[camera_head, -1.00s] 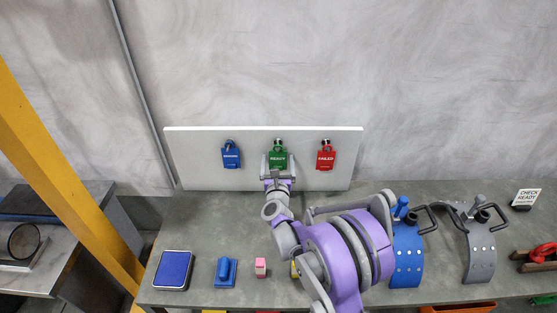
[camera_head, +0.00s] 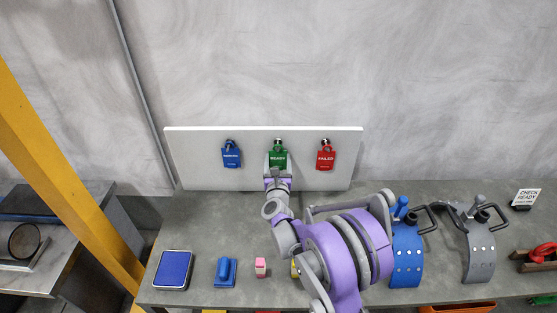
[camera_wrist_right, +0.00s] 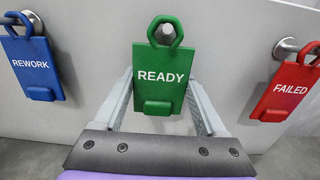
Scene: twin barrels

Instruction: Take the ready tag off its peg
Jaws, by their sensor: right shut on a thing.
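The green READY tag (camera_head: 278,156) hangs by its loop on its peg (camera_head: 278,141) on the white board (camera_head: 205,170). In the right wrist view the tag (camera_wrist_right: 160,62) faces the camera, with its loop at the peg and a small block low on its front. My right gripper (camera_head: 278,164) is at the tag's lower part, shut on it. In the wrist view its fingers (camera_wrist_right: 162,98) come up on both sides of the tag's lower part; their tips are partly hidden behind it. My left gripper is not in view.
The blue REWORK tag (camera_head: 231,156) hangs to the left and the red FAILED tag (camera_head: 325,156) to the right, each on its own peg. Below on the grey bench are a blue pad (camera_head: 173,269), a blue stamp (camera_head: 225,270) and a pink block (camera_head: 260,267).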

